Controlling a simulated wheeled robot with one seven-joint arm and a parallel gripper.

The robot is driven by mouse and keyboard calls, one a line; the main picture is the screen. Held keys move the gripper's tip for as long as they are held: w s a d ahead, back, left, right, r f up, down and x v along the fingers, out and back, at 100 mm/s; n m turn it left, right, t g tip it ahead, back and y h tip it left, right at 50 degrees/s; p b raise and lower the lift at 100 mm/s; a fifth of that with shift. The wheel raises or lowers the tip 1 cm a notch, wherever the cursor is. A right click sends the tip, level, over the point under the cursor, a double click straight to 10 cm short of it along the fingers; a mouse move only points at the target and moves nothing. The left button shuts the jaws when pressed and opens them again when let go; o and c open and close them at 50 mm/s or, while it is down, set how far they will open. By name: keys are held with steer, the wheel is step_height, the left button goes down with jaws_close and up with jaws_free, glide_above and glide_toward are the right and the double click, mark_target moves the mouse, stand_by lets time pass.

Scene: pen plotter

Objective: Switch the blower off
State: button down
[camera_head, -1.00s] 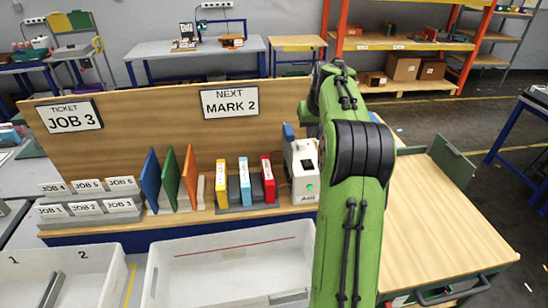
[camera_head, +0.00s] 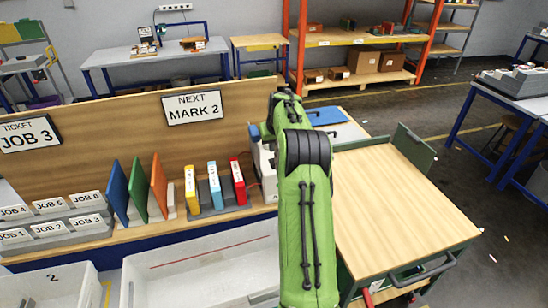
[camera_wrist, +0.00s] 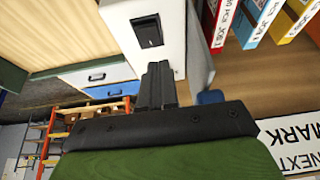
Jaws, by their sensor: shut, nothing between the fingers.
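The blower is a white box (camera_head: 268,179) at the right end of the bench shelf. In the head view my green arm hides most of it, including its switch and lamp. In the wrist view the white box (camera_wrist: 171,22) shows a black rocker switch (camera_wrist: 148,30) in a dark plate. My gripper (camera_wrist: 158,66) is shut and empty. Its fingertips are just below the switch in that picture, close to the box face. I cannot tell whether they touch it. The head view does not show the fingers.
Yellow, blue and red binders (camera_head: 238,181) stand left of the blower. A blue piece (camera_wrist: 210,97) is beside the fingers in the wrist view. A wood-topped cart (camera_head: 395,205) is at right, its top clear. A white bin (camera_head: 200,262) is in front of the bench.

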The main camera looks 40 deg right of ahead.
steer(key=f, duration=0.5)
steer(key=shift+s+a, duration=0.25)
steer(key=shift+s, duration=0.15)
steer(key=f+b, duration=0.1)
steer(key=b, duration=0.1)
steer(key=t+b, duration=0.1)
steer(key=b, duration=0.2)
steer(key=shift+s+f+h, duration=0.2)
steer(key=shift+f+h, duration=0.1)
steer(key=shift+f, duration=0.1)
steer(key=b, duration=0.3)
steer(key=shift+s+a+f+t, duration=0.1)
steer(key=shift+s+a+t, duration=0.15)
steer(key=shift+t, duration=0.15)
steer(key=shift+r+p, duration=0.4)
steer(key=shift+p, duration=0.05)
steer(key=shift+w+d, duration=0.1)
steer(key=shift+w, duration=0.05)
steer(key=shift+r+p, duration=0.25)
steer(key=shift+p, duration=0.1)
steer(key=shift+r+p, duration=0.4)
steer(key=shift+r, duration=0.2)
